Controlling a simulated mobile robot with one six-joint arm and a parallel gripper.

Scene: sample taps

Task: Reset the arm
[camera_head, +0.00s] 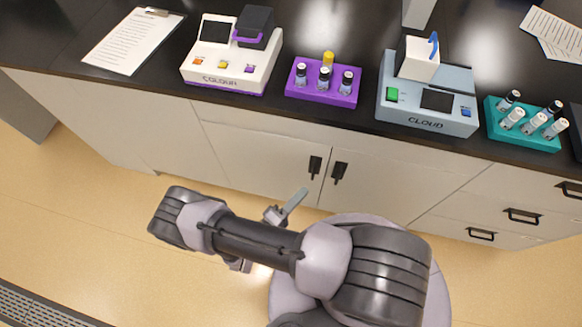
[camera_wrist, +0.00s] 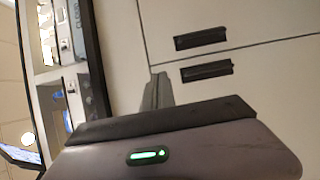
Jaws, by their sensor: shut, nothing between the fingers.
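My arm is folded low in front of the bench in the head view, over the floor and well below the bench top. My gripper (camera_head: 298,197) pokes out past the forearm towards the cabinet doors. In the wrist view the fingertips (camera_wrist: 158,90) show together as a narrow grey shape above the dark wrist housing. My gripper is shut and holds nothing. The forearm hides most of the gripper body in the head view.
A COLOUR device (camera_head: 222,78), a purple vial rack (camera_head: 320,97), a CLOUD device (camera_head: 428,122) and a teal vial rack (camera_head: 525,138) stand on the black bench top. A clipboard (camera_head: 130,42) lies at left. Cabinet handles (camera_head: 339,173) jut out near my gripper. The floor at left is clear.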

